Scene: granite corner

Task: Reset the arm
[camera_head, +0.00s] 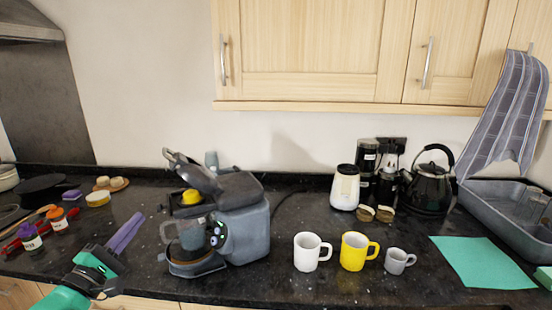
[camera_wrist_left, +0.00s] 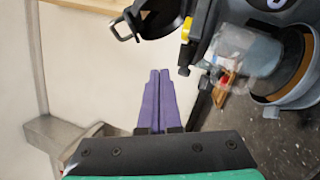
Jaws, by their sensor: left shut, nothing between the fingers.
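My left gripper (camera_head: 124,234) is shut and empty, with purple fingers pressed together, at the lower left over the front of the dark counter. Its fingers also show in the left wrist view (camera_wrist_left: 157,88). It is left of the grey coffee machine (camera_head: 240,232) and apart from it in the head view. The machine's lid is raised, a yellow piece shows under it, and a clear jug (camera_head: 192,235) stands in its front. The machine and jug (camera_wrist_left: 248,55) also show at the right of the wrist view. My right gripper is not in view.
White (camera_head: 306,252), yellow (camera_head: 354,252) and small grey (camera_head: 397,261) mugs stand right of the machine. A white jar (camera_head: 345,187), black kettle (camera_head: 428,188), teal mat (camera_head: 482,262) and grey basin (camera_head: 500,218) lie farther right. Spice jars (camera_head: 57,220) stand at left.

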